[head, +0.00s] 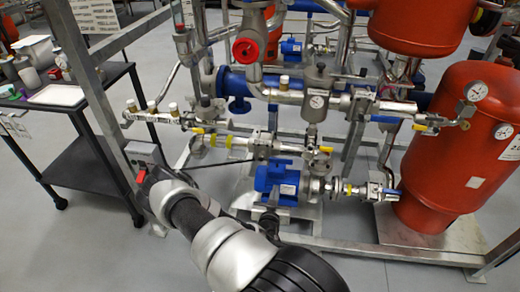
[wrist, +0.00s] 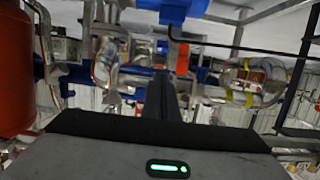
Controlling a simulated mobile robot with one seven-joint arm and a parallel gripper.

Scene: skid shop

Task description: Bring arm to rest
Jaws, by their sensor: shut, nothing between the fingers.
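My arm (head: 225,250) reaches from the bottom of the head view up and to the left, in front of the pump skid. Its far end lies near the metal post at the left of the skid; I cannot make out the fingers there. In the wrist view my gripper (wrist: 175,80) shows as dark fingers close together in the middle, above a grey body with a green light. The fingers are shut with nothing held. The wrist view shows the skid upside down; I cannot tell how far the fingers are from its pipes.
The skid carries a blue pump motor (head: 277,183), a red tank (head: 458,150), and pipes with valves. A grey box with a red switch (head: 141,174) sits close to my arm's end. A black cart (head: 85,150) stands left. Grey floor (head: 70,250) is clear at lower left.

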